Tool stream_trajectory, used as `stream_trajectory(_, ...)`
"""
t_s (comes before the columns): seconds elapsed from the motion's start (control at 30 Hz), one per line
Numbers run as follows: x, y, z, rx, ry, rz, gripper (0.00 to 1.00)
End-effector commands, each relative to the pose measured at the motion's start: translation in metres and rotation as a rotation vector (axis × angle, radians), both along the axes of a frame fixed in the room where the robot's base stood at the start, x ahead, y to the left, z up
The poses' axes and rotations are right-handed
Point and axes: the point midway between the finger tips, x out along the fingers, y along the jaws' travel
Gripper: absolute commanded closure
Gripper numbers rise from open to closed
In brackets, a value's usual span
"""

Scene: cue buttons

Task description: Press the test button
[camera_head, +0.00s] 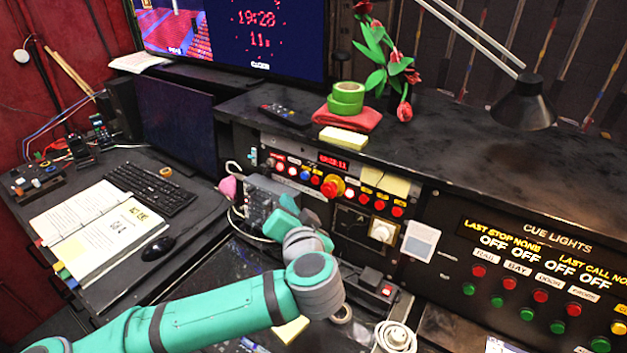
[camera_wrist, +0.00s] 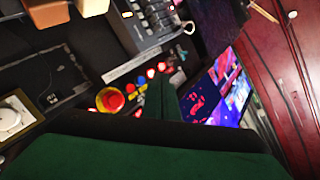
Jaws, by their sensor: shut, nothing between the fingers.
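The button panel (camera_head: 303,170) stands under the shelf in the head view, with a red display and rows of small red, white, blue and yellow-labelled buttons. A large red mushroom button (camera_head: 330,188) on a yellow base sits among them; it also shows in the wrist view (camera_wrist: 110,99). The labels are too small to read, so I cannot tell which is the test button. My gripper (camera_wrist: 160,88) is shut and empty, pointing towards the lit small buttons (camera_wrist: 151,73). In the head view my wrist stands in front of the panel's lower left; I see no contact.
A grey switch box (camera_head: 268,200) stands left of the panel, close to my wrist. A cue lights panel (camera_head: 530,270) with red and green buttons is at right. A lamp (camera_head: 524,103) overhangs the shelf. A keyboard (camera_head: 150,190) and open binder (camera_head: 100,232) lie at left.

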Motion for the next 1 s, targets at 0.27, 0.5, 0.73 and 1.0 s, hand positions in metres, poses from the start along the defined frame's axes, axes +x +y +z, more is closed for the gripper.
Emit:
stream_trajectory(0.27, 0.026, -0.017, -0.004, 0.003, 0.0, 0.001, 1.0)
stream_trajectory(0.5, 0.049, -0.03, -0.009, -0.001, 0.0, 0.009, 1.0)
stream_trajectory(0.73, 0.062, -0.043, -0.012, 0.0, 0.0, 0.003, 1.0)
stream_trajectory(1.0, 0.066, -0.047, -0.012, 0.0, -0.001, 0.002, 1.0)
